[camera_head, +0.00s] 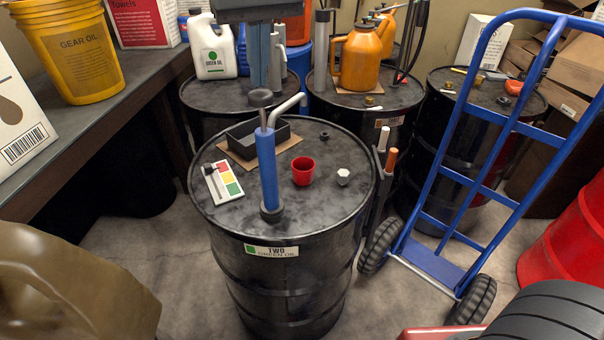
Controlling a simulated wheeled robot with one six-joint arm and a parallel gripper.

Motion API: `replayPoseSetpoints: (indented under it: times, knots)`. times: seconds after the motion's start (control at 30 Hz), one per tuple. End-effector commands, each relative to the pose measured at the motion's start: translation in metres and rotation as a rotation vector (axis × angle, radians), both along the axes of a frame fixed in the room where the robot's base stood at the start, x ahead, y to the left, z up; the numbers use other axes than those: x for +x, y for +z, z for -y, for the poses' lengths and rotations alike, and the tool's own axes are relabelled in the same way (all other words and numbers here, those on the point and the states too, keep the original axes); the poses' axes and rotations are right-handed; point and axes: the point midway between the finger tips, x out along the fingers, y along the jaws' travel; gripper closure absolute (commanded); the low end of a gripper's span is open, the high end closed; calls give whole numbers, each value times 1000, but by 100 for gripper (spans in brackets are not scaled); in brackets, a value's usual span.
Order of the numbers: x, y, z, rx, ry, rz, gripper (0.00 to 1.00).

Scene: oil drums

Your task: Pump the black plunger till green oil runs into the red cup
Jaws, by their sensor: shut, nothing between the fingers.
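The blue hand pump (268,170) stands upright on the front black drum (290,225), labelled "TWO GREEN OIL". Its black plunger knob (260,98) sits on a short grey rod above the blue barrel. A grey spout (288,108) bends out to the right from the pump top. The red cup (303,171) stands upright on the drum top, right of the barrel and below the spout's end. No green oil shows at the spout or cup. My gripper (259,82) points down, shut and empty, just above the knob; whether it touches the knob is unclear.
A card with coloured squares (223,182), a black tray (258,138) and a white hex piece (343,177) lie on the drum. Other drums (372,100) with jugs stand behind. A blue hand truck (432,262) stands right; a bench (100,95) is left.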

Motion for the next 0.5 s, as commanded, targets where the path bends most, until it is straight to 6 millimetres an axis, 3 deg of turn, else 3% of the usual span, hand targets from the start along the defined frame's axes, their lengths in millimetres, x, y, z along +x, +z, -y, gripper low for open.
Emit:
replayPoseSetpoints:
  times: [0.5]
  knots:
    - [0,-35,0,0,0,-1,100]
